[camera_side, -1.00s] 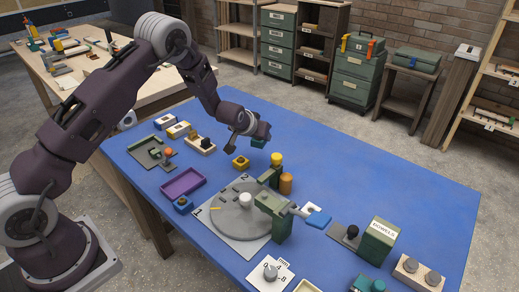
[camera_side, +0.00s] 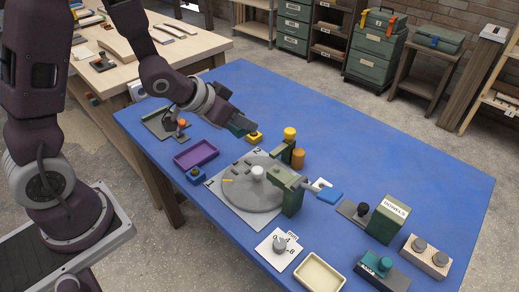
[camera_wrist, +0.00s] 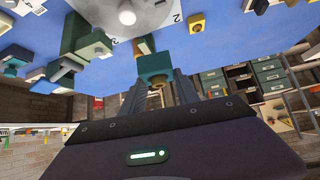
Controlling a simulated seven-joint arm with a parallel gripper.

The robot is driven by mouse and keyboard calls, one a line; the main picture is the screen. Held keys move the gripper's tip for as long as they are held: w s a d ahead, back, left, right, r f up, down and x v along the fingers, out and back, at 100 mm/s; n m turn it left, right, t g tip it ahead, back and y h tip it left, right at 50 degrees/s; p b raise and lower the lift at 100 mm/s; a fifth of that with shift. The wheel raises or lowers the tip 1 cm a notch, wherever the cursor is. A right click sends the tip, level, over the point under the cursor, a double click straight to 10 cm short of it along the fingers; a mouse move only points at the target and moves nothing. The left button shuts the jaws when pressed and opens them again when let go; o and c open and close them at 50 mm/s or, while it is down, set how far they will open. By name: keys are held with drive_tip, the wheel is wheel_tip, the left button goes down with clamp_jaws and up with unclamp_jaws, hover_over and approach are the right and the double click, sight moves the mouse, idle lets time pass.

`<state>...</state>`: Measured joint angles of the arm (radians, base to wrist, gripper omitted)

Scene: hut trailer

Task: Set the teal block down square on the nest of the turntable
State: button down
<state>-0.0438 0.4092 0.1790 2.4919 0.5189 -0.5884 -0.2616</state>
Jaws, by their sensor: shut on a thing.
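My gripper (camera_side: 241,121) is shut on the teal block (camera_side: 237,131) and holds it above the blue table, beside a yellow block (camera_side: 254,138). In the wrist view the teal block (camera_wrist: 154,65) sits between the fingers (camera_wrist: 158,92). The turntable (camera_side: 247,193) is a round grey disc on a light grey plate, in front of the gripper in the side view. A white knob (camera_side: 258,173) stands on its middle and a short yellow mark (camera_side: 228,180) is on its left. I cannot make out the nest clearly. The block is apart from the turntable.
A green post with an arm (camera_side: 292,195) stands at the turntable's right edge. A yellow-topped green post and an orange cylinder (camera_side: 298,159) stand behind it. A purple tray (camera_side: 196,154) lies to the left.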

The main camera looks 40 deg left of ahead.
drive_tip(key=w+a+f+m+h, duration=0.15)
drive_tip(key=w+f, duration=0.25)
drive_tip(key=w, duration=0.5)
drive_tip(key=w+f+m+h, duration=0.15)
drive_tip(key=w+f, duration=0.25)
drive_tip(key=w, duration=0.4)
drive_tip(key=shift+g, duration=0.4)
drive_tip(key=f, duration=0.9)
drive_tip(key=shift+w+f, duration=0.25)
drive_tip(key=c, duration=1.2)
unclamp_jaws()
drive_tip(key=shift+f, duration=0.1)
